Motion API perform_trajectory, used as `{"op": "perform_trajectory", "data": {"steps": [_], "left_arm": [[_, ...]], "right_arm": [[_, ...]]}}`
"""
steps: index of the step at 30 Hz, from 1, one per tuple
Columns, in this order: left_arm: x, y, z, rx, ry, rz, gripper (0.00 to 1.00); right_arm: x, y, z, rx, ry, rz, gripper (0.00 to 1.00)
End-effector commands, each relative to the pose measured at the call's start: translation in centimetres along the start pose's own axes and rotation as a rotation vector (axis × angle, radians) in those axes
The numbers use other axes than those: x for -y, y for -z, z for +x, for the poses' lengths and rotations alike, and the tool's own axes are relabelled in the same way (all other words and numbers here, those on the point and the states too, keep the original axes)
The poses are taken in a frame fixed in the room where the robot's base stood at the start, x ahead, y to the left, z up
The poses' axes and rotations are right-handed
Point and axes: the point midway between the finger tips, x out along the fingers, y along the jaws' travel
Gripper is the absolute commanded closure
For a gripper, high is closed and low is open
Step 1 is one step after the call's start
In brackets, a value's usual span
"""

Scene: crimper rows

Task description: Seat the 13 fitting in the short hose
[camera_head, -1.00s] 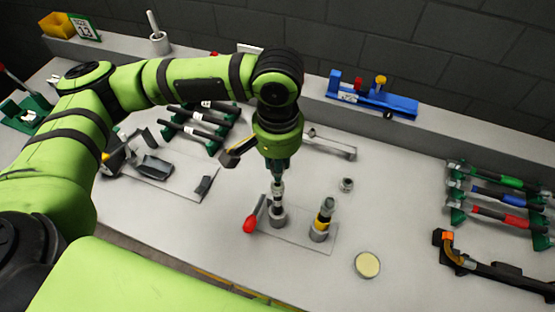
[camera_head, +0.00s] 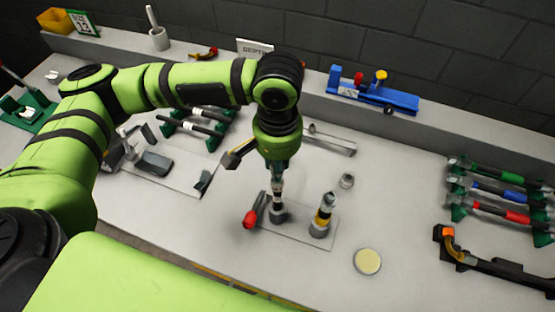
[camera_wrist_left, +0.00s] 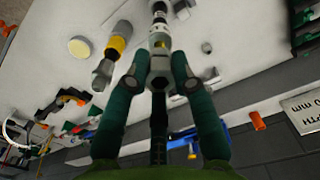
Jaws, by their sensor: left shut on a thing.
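My left gripper (camera_head: 278,172) points down and is shut on a grey metal fitting, whose hex part (camera_wrist_left: 161,73) shows between the fingers in the left wrist view. Right below it a short dark hose with a white band (camera_head: 277,198) stands upright in a grey round holder (camera_head: 278,213). The fitting is in line with the hose and appears to meet its top end; how deep it sits is hidden. My right gripper is not in view.
Beside the hose stands a yellow-banded piece (camera_head: 323,215) in a second holder. A red-handled tool (camera_head: 250,218) is close on the left. A pale round disc (camera_head: 367,262) and a small metal ring (camera_head: 346,181) lie on the right.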

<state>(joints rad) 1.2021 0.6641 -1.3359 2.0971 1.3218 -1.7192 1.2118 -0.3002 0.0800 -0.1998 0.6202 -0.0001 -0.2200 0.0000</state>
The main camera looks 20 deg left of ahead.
Motion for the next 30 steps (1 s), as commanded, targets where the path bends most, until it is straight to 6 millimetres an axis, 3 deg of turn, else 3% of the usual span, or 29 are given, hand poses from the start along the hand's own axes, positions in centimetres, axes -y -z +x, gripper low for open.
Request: {"op": "perform_trajectory", "data": {"steps": [28, 29, 30], "left_arm": [[0.0, 0.0, 2.4, 0.002, 0.000, 0.000, 1.00], [0.0, 0.0, 2.4, 0.001, 0.000, 0.000, 0.71], [0.0, 0.0, 2.4, 0.001, 0.000, 0.000, 0.55]], "right_arm": [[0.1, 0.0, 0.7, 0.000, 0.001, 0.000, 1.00], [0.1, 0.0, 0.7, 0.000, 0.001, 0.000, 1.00], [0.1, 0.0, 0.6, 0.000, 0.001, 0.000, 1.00]]}}
